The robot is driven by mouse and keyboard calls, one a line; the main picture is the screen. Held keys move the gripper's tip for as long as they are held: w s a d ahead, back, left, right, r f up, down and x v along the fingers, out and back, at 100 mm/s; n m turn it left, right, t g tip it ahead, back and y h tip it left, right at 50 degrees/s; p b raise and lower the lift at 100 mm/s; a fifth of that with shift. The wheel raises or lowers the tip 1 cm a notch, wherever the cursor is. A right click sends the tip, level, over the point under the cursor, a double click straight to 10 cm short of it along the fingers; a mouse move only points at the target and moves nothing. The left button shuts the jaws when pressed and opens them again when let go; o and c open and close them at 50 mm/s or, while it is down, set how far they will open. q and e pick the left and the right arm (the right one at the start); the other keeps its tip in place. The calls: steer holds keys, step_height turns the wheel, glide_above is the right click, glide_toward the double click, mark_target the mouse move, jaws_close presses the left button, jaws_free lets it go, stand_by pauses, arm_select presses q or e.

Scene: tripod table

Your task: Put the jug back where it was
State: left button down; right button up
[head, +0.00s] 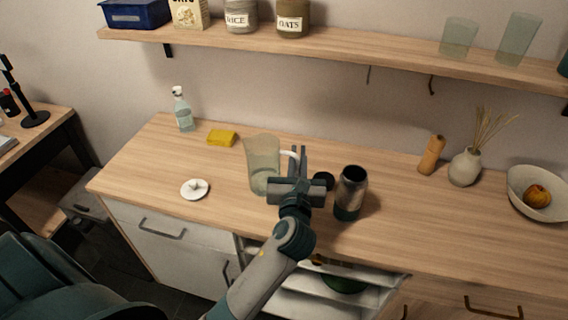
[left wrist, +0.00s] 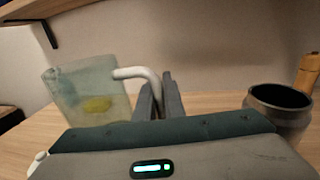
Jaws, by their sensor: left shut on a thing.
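The jug (head: 263,164) is a clear, greenish vessel with a white handle. It is over the middle of the counter (head: 225,240); whether its base touches the wood I cannot tell. My left gripper (head: 298,160) is at the jug's right side, shut on the handle. In the left wrist view the jug (left wrist: 88,92) leans slightly, and its white handle (left wrist: 138,73) runs to the fingers (left wrist: 160,98). Something yellow shows through the jug there. My right gripper is not in view.
A dark open canister (head: 350,193) stands close right of my left gripper, beside a black disc (head: 323,180). A white lid (head: 194,188), yellow sponge (head: 221,138) and spray bottle (head: 183,112) are left. A shelf (head: 350,45) overhangs the back. An open drawer (head: 330,285) is below.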

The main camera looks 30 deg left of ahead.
arm_select(q)
steer(key=w+a+f, duration=0.3)
steer(key=a, duration=0.2)
steer(key=shift+w+a+f, duration=0.25)
steer(key=shift+w+f, duration=0.1)
steer(key=shift+f, duration=0.05)
steer(key=shift+f, duration=2.15)
steer(key=c, duration=1.9)
jaws_free()
steer(key=shift+o, duration=0.2)
